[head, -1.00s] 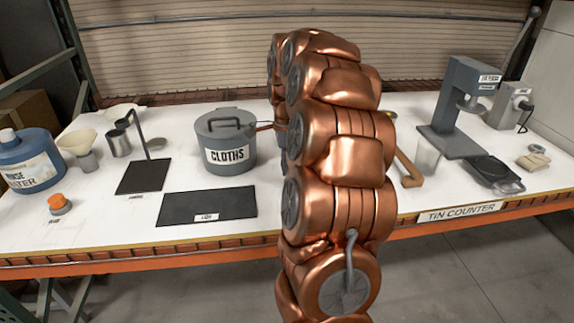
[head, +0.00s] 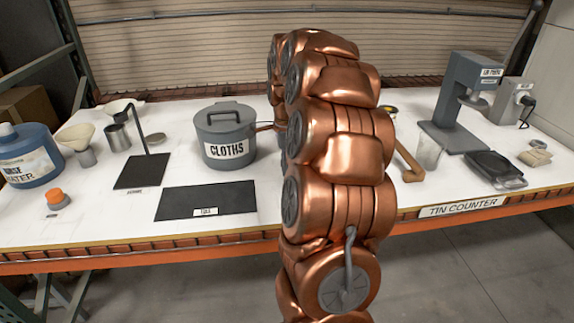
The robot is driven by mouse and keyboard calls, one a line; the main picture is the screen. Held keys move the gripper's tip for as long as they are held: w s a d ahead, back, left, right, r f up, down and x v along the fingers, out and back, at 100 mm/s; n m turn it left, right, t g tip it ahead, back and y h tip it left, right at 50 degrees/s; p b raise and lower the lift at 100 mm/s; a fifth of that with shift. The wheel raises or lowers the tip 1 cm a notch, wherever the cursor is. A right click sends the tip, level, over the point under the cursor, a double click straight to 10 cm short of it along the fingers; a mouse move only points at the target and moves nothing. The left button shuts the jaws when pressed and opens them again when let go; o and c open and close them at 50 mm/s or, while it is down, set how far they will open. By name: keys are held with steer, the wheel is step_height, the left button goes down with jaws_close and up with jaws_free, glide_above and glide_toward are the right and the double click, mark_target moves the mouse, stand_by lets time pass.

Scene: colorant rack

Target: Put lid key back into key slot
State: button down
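My copper-coloured arm stands upright across the middle of the view and hides part of the counter behind it. My gripper is not visible; it may be behind the arm. I cannot make out the lid key or the key slot for certain. A brown bent handle-like piece (head: 408,163) shows just right of the arm on the counter, and I cannot tell what it belongs to. A dark mat (head: 190,205) with a small label too small to read lies bare at the front.
A grey lidded pot labelled CLOTHS (head: 222,135) stands left of my arm. A blue rinse water bottle (head: 28,152) is at the left end. A grey press (head: 462,95), a clear cup (head: 428,152) and a black flat device (head: 494,167) stand at the right.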

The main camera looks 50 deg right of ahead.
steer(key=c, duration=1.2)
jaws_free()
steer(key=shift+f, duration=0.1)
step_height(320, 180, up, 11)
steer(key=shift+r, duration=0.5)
